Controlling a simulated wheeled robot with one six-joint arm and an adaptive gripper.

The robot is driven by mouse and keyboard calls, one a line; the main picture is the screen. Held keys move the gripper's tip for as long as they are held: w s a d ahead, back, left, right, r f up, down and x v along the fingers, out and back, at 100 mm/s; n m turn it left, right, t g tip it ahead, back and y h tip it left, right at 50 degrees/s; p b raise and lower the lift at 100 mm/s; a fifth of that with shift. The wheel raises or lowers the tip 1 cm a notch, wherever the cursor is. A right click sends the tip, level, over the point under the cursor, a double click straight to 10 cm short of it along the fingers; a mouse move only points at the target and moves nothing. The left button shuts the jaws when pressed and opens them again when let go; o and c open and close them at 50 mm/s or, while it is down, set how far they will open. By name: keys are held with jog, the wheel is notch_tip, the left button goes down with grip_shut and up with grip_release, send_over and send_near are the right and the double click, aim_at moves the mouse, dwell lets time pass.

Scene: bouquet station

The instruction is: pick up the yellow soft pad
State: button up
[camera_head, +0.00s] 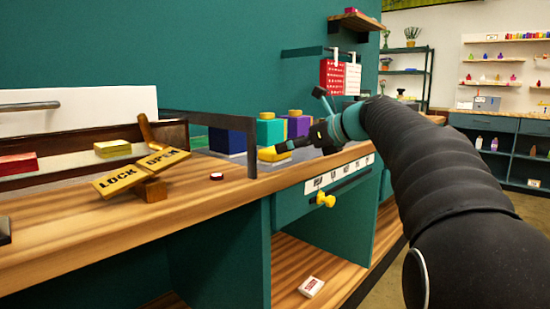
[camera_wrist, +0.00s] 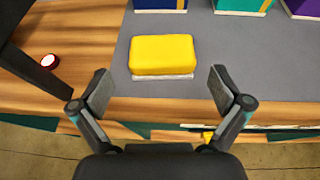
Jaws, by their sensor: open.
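The yellow soft pad (camera_wrist: 163,55) lies on a thin white base on a grey mat (camera_wrist: 250,65) in the wrist view, centred ahead of my fingers. My gripper (camera_wrist: 158,88) is open, with one finger to the left and one to the right of the pad's near side. Nothing is between the fingertips. In the head view the pad (camera_head: 272,154) shows at the counter's edge, partly hidden by my gripper (camera_head: 294,144).
Blue, teal and purple boxes (camera_head: 270,131) stand behind the pad. A dark post (camera_head: 252,147) rises to its left, with a red button (camera_head: 216,176) near it. A LOCK/OPEN sign (camera_head: 142,173) stands further left. A drawer with a yellow knob (camera_head: 325,200) is below.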

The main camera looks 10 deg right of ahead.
aim_at(268, 157)
jog(key=shift+x, duration=3.3)
jog(key=shift+d+f, duration=0.1)
jog(key=shift+d, duration=0.1)
jog(key=c, duration=0.9)
